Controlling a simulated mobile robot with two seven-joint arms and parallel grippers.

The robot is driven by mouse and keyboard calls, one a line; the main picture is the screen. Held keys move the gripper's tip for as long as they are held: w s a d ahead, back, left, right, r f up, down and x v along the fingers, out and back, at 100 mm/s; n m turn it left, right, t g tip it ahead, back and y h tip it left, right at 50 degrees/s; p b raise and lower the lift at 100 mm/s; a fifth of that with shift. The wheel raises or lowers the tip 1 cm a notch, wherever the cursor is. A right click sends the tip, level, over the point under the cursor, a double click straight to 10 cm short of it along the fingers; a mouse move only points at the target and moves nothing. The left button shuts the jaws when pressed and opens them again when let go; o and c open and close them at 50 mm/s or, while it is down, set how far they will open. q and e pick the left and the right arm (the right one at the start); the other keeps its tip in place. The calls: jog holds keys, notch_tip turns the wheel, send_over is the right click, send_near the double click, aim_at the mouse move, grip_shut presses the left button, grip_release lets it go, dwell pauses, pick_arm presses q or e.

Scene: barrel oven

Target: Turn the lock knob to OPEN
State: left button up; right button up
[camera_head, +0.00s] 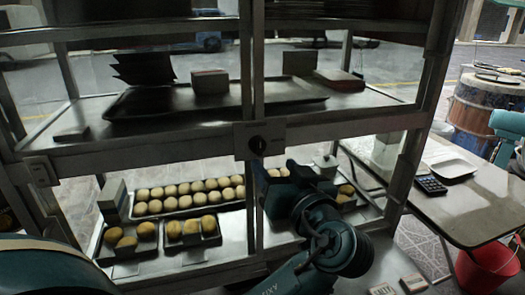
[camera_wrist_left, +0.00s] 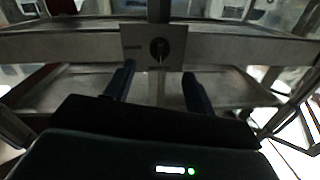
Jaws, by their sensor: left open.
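The lock knob (camera_head: 257,145) is a small dark round knob on a pale square plate (camera_head: 239,141) at the middle of the metal rack's shelf beam. In the left wrist view, the knob (camera_wrist_left: 159,49) sits near the top centre, with a narrow upright grip. The lettering on the plate is too small to read. My left gripper (camera_head: 277,173) is open, just below and slightly right of the knob in the head view. In the left wrist view, its two fingers (camera_wrist_left: 160,87) point towards the plate, apart from the knob, with nothing between them. My right gripper is not in view.
The rack's upper shelf holds dark trays and boxes. Trays of round buns (camera_head: 190,195) lie on the lower shelf behind the beam.

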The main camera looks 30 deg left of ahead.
aim_at(261, 149)
pick_arm(q)
jog(key=x, duration=0.8)
jog(key=shift+c, duration=0.2)
jog(key=c, duration=0.9)
